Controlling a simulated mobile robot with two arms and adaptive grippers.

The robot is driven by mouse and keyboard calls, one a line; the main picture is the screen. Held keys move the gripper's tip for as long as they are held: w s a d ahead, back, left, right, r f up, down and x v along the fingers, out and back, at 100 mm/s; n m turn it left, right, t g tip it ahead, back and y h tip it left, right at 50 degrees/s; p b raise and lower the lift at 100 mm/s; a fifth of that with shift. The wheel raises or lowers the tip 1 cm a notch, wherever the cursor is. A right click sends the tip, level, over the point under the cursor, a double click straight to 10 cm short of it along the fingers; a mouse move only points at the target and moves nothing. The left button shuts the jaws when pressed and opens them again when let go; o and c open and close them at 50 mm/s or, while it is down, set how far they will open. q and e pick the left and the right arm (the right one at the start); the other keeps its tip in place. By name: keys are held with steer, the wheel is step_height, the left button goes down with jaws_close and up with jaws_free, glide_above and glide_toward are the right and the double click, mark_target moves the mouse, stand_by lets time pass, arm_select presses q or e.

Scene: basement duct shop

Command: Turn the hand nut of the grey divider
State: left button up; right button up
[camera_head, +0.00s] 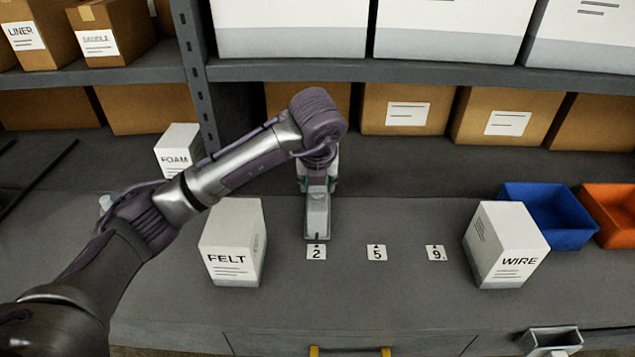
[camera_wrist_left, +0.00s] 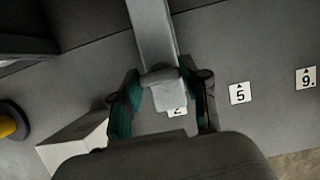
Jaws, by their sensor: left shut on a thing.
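The grey divider (camera_head: 317,213) is a narrow grey bar on the bench, its near end at the label "2" (camera_head: 316,252). In the left wrist view the grey divider (camera_wrist_left: 152,35) runs down from the top edge to a pale block (camera_wrist_left: 166,92) between my fingers. I cannot tell whether this block is the hand nut; no nut shows clearly in the head view. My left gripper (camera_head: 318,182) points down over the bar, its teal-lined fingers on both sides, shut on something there. In the left wrist view the gripper (camera_wrist_left: 165,85) partly covers the label "2". My right gripper is not visible.
A FELT box (camera_head: 229,244) stands left of the gripper, a FOAM box (camera_head: 178,149) behind it. Labels "5" (camera_head: 376,253) and "9" (camera_head: 436,253) lie to the right. Beyond are a WIRE box (camera_head: 508,246), a blue bin (camera_head: 549,214) and an orange bin (camera_head: 612,214).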

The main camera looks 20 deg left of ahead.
arm_select(q)
steer(key=shift+r, duration=0.1)
steer(key=o, duration=1.1)
steer(key=shift+o, duration=0.2)
steer(key=v, duration=1.2)
